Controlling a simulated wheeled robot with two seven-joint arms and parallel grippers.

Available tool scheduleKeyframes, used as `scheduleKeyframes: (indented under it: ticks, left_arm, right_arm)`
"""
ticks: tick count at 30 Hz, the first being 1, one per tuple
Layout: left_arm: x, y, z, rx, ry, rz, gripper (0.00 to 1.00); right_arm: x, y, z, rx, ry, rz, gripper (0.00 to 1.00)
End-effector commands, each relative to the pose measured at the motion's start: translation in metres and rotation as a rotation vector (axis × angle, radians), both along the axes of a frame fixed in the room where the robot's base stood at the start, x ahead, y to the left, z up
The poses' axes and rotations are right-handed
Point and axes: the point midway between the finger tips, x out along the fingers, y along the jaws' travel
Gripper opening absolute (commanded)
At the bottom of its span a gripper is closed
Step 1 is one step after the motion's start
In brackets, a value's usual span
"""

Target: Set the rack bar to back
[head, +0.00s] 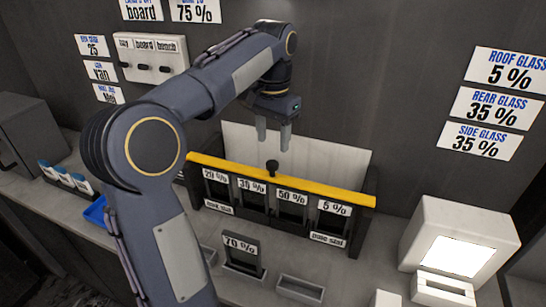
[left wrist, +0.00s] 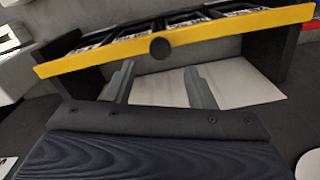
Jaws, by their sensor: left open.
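The rack bar (head: 330,194) is a long yellow bar across the top of a dark rack (head: 210,207). A black knob (head: 272,167) stands up near its middle. The rack holds cards marked 20 %, 30 %, 50 % and 5 %. My left gripper (head: 273,145) is open and empty, fingers pointing down, just above the knob and seemingly apart from it. In the left wrist view the yellow bar (left wrist: 230,31) and round knob (left wrist: 160,47) show beyond the spread fingers (left wrist: 159,68). My right gripper is not in view.
A pale panel (head: 342,160) stands behind the rack. In front are a 70 % card (head: 241,247) in a holder and an empty tray (head: 301,289). A white box with a lit screen (head: 462,256) stands at right. A switch panel (head: 151,57) is on the wall.

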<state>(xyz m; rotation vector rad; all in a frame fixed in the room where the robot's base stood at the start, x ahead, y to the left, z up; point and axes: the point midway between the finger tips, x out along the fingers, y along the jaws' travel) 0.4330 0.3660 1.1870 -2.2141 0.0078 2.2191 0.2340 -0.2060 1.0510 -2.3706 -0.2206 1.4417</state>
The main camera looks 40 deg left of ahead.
Motion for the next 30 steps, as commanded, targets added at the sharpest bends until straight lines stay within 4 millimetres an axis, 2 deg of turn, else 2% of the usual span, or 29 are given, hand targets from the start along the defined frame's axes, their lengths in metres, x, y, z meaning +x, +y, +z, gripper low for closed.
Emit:
scheduleKeyframes:
  ticks: [3, 10, 15, 22, 30]
  left_arm:
    - [-0.001, 0.0, -0.022, -0.001, 0.003, 0.002, 0.49]
    - [-0.001, 0.0, -0.053, -0.001, 0.001, 0.002, 0.49]
    - [-0.001, 0.0, -0.062, -0.001, -0.001, 0.002, 0.49]
    - [-0.001, 0.0, -0.062, -0.001, -0.002, 0.002, 0.49]
    - [-0.001, 0.0, -0.062, -0.002, -0.002, 0.001, 0.14]
  right_arm:
    - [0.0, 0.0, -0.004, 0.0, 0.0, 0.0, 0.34]
    - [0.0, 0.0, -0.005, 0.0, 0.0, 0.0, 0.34]
    - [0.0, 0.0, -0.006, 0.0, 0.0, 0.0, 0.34]
    - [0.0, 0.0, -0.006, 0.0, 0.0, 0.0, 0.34]
    - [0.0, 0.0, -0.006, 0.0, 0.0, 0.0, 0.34]
